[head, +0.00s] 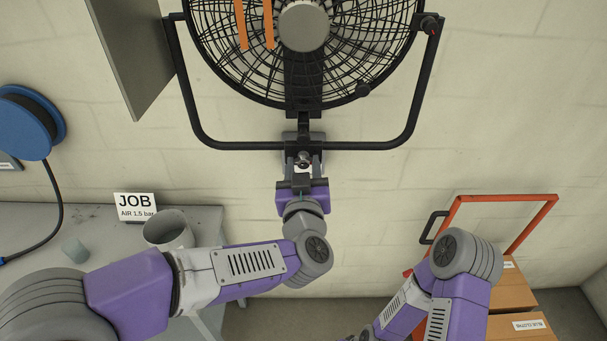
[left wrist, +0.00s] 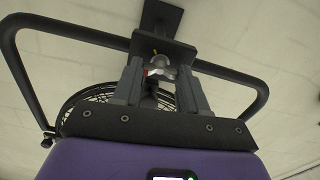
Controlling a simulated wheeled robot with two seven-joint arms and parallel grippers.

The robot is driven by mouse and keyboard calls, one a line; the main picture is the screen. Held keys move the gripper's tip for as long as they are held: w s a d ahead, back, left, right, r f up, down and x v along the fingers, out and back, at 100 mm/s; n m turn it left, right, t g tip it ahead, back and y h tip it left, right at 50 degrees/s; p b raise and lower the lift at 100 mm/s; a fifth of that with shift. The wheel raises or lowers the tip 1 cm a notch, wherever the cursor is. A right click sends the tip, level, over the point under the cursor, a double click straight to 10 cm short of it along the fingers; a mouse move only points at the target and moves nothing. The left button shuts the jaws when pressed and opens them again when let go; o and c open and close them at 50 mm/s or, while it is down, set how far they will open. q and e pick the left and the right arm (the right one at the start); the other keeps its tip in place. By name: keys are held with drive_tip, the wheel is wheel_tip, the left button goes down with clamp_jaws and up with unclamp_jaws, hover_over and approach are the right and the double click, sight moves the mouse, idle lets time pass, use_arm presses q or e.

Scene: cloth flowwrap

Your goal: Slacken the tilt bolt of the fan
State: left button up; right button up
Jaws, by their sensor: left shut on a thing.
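The black fan (head: 304,92) hangs on the wall in a U-shaped yoke. A small metallic bolt (head: 303,158) sits at the bottom middle of the yoke bar. It also shows in the left wrist view (left wrist: 158,70), with a small red mark beside it. My left gripper (head: 303,166) reaches up from below, with one finger on each side of the bolt. Its fingers (left wrist: 160,80) are shut on the bolt; the exact contact is hard to see. My right gripper is outside the views.
Orange strips (head: 254,26) hang before the fan grille. A grey panel (head: 138,52) stands left of the yoke. A red cart frame (head: 500,199) with boxes (head: 512,292) stands at right.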

use_arm(q)
drive_tip(key=shift+n+b, duration=4.85)
drive_tip(key=shift+n, duration=2.95)
drive_tip(key=o, duration=1.1)
drive_tip(key=shift+c, duration=0.2)
